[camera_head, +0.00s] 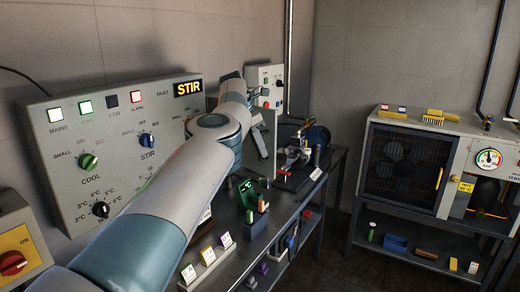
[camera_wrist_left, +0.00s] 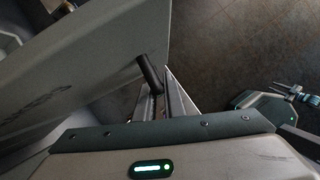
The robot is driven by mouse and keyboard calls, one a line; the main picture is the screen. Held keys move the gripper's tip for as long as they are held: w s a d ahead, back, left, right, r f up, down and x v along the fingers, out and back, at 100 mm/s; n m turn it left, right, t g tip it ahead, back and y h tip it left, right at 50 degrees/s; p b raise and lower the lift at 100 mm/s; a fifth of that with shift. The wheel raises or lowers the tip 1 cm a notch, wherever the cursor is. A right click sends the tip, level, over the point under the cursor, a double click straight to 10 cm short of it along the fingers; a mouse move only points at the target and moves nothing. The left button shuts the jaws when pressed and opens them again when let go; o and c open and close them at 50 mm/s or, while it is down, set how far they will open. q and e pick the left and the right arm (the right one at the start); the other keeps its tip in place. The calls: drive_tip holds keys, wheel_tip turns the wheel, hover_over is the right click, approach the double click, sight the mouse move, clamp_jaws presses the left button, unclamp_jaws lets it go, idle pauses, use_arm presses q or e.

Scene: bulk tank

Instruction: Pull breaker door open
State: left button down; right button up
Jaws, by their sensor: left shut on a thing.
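The breaker door is a plain grey panel (camera_head: 270,126) beyond my left forearm in the head view, partly hidden by it. It appears to stand out at an angle from the wall. In the left wrist view the door (camera_wrist_left: 75,65) fills the left side, with a dark round bar handle (camera_wrist_left: 148,72) near its edge. My left gripper (camera_wrist_left: 167,95) is shut on this handle. In the head view my left gripper (camera_head: 259,143) is small and dark against the door. What looks like my right gripper (camera_wrist_left: 297,93) shows at the right of the wrist view, its jaws unclear.
A control panel (camera_head: 118,105) with knobs and lamps is on the left wall, close behind my arm. A dark bench (camera_head: 285,215) with small labelled items runs below. A metal cabinet (camera_head: 410,130) stands at the right. Dark floor (camera_head: 335,250) is clear between.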

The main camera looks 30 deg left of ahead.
use_arm(q)
drive_tip(key=c, duration=1.8)
unclamp_jaws()
drive_tip(key=shift+c, duration=0.2)
use_arm(e)
drive_tip(key=shift+w+r, duration=0.15)
drive_tip(key=shift+w, duration=0.25)
use_arm(q)
drive_tip(key=shift+r, duration=0.1)
